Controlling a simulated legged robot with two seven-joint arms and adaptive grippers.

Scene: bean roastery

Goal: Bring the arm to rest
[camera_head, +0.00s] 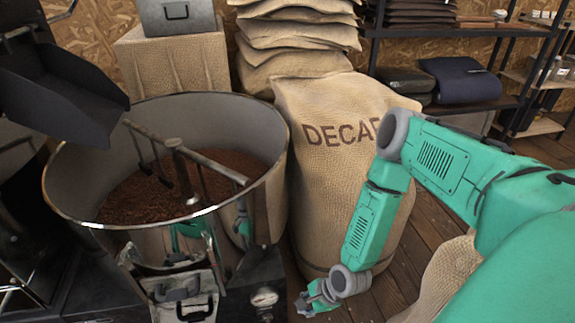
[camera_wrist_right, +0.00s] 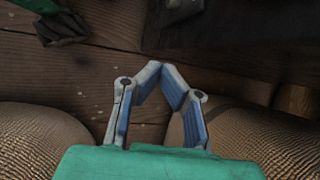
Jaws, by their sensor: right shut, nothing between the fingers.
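My right arm (camera_head: 372,222) comes in from the right in the head view, green with grey joints, and hangs down in front of the burlap sack marked DECAF (camera_head: 335,140). My right gripper (camera_head: 304,303) is low near the bottom edge, beside the roaster's cooling drum. In the right wrist view the right gripper (camera_wrist_right: 155,72) has its fingertips together with nothing between them, above the wooden floor (camera_wrist_right: 60,72). My left gripper is not in view.
The round metal drum (camera_head: 72,205) with dark ground beans (camera_head: 150,192) and stirring arms stands at left. Stacked burlap sacks (camera_head: 290,38) and a dark shelf (camera_head: 480,32) stand behind. Sacks (camera_wrist_right: 35,145) flank the gripper in the wrist view. Bare floor (camera_head: 400,285) shows to the right of the gripper.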

